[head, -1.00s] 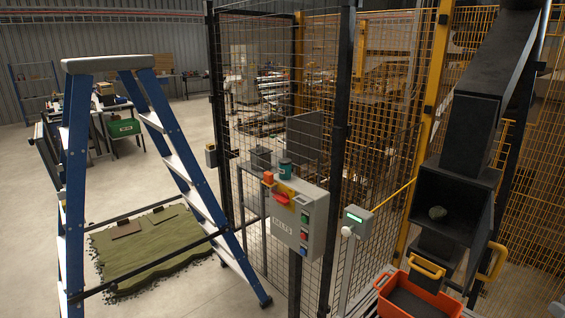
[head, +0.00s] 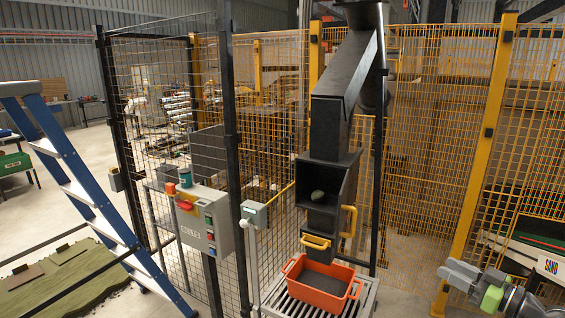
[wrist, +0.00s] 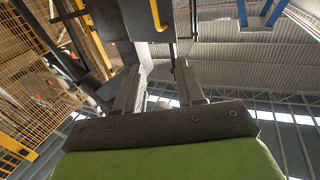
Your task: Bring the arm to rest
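My gripper (wrist: 160,84) shows in the wrist view with its two grey fingers apart and nothing held between them. The wrist view looks upward past the fingers to the roof. In the head view my arm's end (head: 482,284), grey with a bright green part, is at the lower right, in front of the yellow mesh fence. It is well to the right of the orange bin and touches nothing that I can see. The finger gap is too small to tell in the head view.
An orange bin (head: 302,290) stands on a roller stand under a black chute (head: 340,120) with a grey-green lump (head: 318,196) in its opening. A grey control box (head: 205,228) is on the fence. A blue stepladder (head: 75,185) and green turf (head: 60,275) are left.

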